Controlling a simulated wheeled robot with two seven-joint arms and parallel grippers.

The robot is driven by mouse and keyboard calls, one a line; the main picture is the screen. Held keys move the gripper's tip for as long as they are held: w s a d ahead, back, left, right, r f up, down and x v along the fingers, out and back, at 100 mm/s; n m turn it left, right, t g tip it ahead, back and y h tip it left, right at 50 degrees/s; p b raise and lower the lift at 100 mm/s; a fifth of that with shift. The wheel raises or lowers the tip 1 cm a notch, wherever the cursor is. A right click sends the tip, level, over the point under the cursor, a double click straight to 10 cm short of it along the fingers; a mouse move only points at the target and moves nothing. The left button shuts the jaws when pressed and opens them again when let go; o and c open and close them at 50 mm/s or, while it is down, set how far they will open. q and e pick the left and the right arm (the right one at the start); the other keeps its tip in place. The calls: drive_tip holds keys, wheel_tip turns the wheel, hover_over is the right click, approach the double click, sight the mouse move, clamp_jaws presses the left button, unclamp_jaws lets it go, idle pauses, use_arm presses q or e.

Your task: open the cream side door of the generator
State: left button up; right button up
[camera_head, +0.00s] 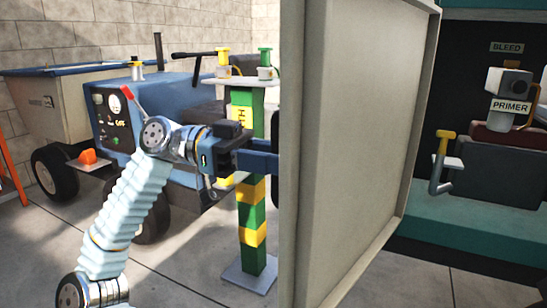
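The cream side door (355,130) stands swung open from the generator (470,230), with its rimmed inner face towards me. Its far edge is beside the generator's opening and its free edge is close to me. My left gripper (264,158) reaches from the left to the door's free edge. Its blue fingers pass behind the door, on the outer side, so their tips and any handle there are hidden. I cannot tell whether they hold anything. My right gripper is not in view.
Inside the generator are a primer unit (508,95), a BLEED label (507,47) and a yellow-tipped lever (445,160). A green and yellow post (252,225) stands just left of the door. A blue tractor (125,120) with a trailer (40,105) is behind my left arm.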

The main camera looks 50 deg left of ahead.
use_arm(q)
drive_tip(key=shift+s, duration=0.1)
drive_tip(key=p+v, duration=0.1)
drive_tip(key=v, duration=1.2)
drive_tip(key=shift+a+p, duration=0.3)
drive_tip(key=shift+a, duration=0.05)
drive_tip(key=shift+s, duration=0.1)
